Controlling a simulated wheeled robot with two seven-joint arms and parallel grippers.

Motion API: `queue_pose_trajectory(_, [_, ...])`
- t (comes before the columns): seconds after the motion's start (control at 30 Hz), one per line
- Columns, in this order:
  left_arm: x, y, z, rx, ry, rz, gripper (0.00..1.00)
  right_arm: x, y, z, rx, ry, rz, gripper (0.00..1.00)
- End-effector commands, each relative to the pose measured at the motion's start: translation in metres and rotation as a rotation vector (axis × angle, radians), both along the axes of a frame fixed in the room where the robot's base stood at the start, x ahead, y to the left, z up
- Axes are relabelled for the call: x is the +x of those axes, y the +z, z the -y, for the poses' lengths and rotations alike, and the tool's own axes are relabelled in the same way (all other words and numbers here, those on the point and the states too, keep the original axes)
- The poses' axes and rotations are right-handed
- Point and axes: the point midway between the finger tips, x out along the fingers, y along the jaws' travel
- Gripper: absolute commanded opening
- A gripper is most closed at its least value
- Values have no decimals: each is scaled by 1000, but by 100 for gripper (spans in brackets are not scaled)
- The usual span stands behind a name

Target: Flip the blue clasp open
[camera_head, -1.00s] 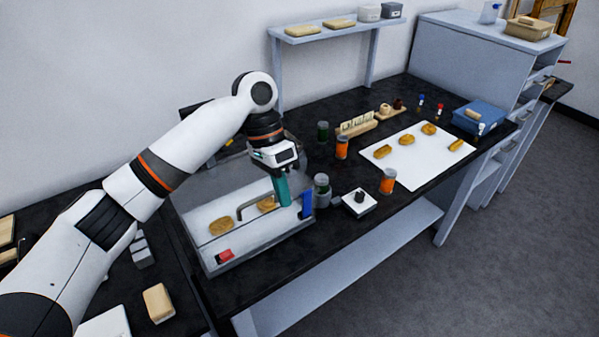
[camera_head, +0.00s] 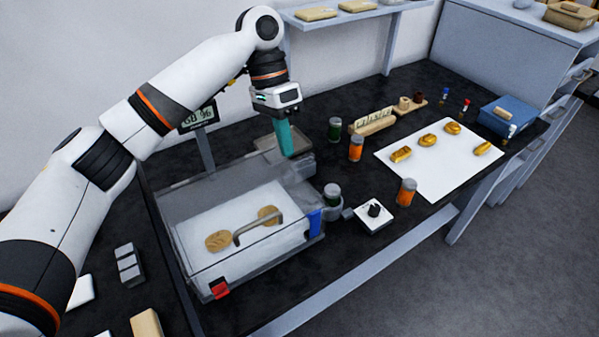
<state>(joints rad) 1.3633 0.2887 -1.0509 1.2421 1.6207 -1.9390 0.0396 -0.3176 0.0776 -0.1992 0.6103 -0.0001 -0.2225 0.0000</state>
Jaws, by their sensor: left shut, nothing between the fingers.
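The blue clasp (camera_head: 315,222) is at the front right corner of a clear-lidded case (camera_head: 190,262). It stands upright against the case; I cannot tell whether it is latched. A red clasp (camera_head: 219,289) is at the front left corner. The lid has a grey handle (camera_head: 258,230) and lies over the case, with two round tan pieces (camera_head: 218,241) visible through it. My left gripper (camera_head: 289,153), with teal fingers, is shut and empty behind the case's back right, apart from the blue clasp. My right gripper is not in view.
Right of the case are a lidded jar (camera_head: 332,194), a white block with a black knob (camera_head: 374,215) and orange jars (camera_head: 406,192). A white sheet (camera_head: 432,185) holds golden pieces. A display (camera_head: 198,116) stands behind the case. Grey blocks (camera_head: 128,262) lie at left.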

Motion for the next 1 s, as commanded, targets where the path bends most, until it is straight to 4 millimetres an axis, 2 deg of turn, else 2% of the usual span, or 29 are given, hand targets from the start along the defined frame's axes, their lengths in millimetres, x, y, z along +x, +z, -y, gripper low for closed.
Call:
queue_pose_trajectory(0.27, [-16, -45, 10, 2, -2, -4, 0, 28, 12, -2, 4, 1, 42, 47])
queue_pose_trajectory(0.5, [-32, -88, 22, 1, -3, -2, 0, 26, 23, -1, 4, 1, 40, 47])
queue_pose_trajectory(0.7, [-54, -86, 39, 1, -4, 0, 0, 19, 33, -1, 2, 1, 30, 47])
queue_pose_trajectory(1.0, [-62, -88, 44, 0, 0, 0, 0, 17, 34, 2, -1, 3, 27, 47])
